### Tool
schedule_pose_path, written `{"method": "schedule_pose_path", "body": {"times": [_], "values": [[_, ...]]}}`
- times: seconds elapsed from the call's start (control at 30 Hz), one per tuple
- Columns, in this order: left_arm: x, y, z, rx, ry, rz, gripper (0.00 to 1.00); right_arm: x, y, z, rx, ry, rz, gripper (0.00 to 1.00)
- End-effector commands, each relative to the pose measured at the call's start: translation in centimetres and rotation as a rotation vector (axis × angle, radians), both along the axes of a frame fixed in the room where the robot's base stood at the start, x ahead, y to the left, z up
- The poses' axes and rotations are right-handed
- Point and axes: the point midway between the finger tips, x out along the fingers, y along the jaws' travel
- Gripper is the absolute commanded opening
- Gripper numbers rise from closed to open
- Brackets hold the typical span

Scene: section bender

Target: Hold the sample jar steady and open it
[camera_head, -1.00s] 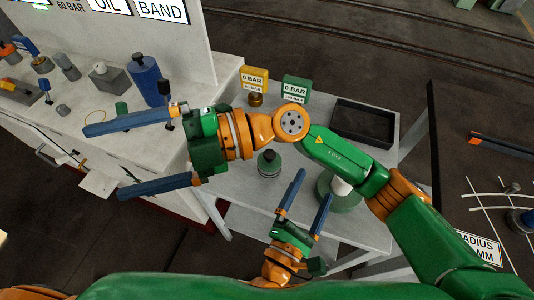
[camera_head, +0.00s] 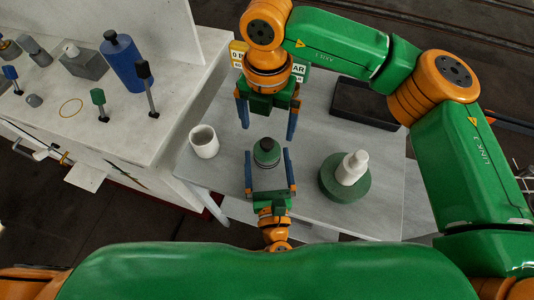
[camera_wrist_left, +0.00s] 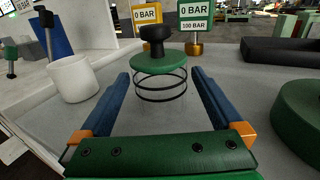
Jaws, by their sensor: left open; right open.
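The sample jar (camera_head: 266,152) stands upright on the grey table, with a green lid and black knob. In the left wrist view the jar (camera_wrist_left: 160,62) shows a clear body with dark rings. My left gripper (camera_head: 268,158) is open, its blue fingers reaching from the near side with the tips on either side of the jar, gaps visible; they also show in the left wrist view (camera_wrist_left: 160,78). My right gripper (camera_head: 268,122) is open and empty, fingers pointing down, on the far side of the jar in the head view. Its height above the table is unclear.
A white cup (camera_head: 204,142) stands left of the jar. A black tray (camera_head: 365,105) lies at the back right. Two gauge signs (camera_wrist_left: 194,14) stand behind the jar.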

Motion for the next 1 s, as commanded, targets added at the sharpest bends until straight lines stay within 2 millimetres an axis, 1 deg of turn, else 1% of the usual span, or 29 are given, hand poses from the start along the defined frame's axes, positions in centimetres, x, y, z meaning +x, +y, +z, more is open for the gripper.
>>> {"method": "schedule_pose_path", "body": {"times": [0.17,0.2,0.27,0.3,0.37,0.4,0.47,0.5,0.57,0.73,0.8,0.87,0.97,1.0], "values": [[0.0,0.0,0.0,0.001,0.000,0.000,1.00,0.0,0.0,0.0,0.001,0.001,0.001,1.00],[0.0,0.0,0.0,0.001,0.000,0.000,0.97,0.0,0.0,0.0,0.001,0.001,0.001,1.00],[0.0,0.0,0.0,0.001,0.000,0.000,0.81,0.0,0.0,0.0,0.001,0.001,0.001,1.00],[0.0,0.0,0.0,0.001,0.000,0.000,0.70,0.0,0.0,0.0,0.001,0.001,0.001,1.00],[0.0,0.0,0.0,0.001,0.000,0.000,0.54,0.0,0.0,0.0,0.001,0.001,0.002,1.00],[0.0,0.0,0.0,0.001,0.000,0.000,0.43,0.0,0.0,0.0,0.001,0.001,0.002,1.00],[0.0,0.0,0.0,0.001,0.000,0.000,0.27,0.0,0.0,0.0,0.001,0.001,0.002,1.00],[0.0,0.0,0.0,0.001,0.000,0.000,0.16,0.0,0.0,0.0,0.001,0.001,0.002,1.00],[0.0,0.0,0.0,0.001,0.000,0.000,0.00,0.0,0.0,0.0,0.001,0.001,0.002,1.00],[0.0,0.0,0.0,0.001,0.000,0.000,0.00,0.0,0.0,0.0,0.002,0.000,0.014,1.00],[0.0,0.0,0.0,0.001,0.000,0.000,0.00,0.0,0.1,0.2,0.002,0.000,0.090,1.00],[0.0,0.0,0.0,0.001,0.000,0.000,0.00,0.1,0.1,0.6,0.003,-0.001,0.232,1.00],[0.0,0.0,0.0,0.001,0.000,0.000,0.00,0.1,0.1,1.5,0.002,0.000,0.602,1.00],[0.0,0.0,0.0,0.001,0.000,0.000,0.00,0.1,0.0,1.9,0.002,-0.001,0.773,1.00]]}}
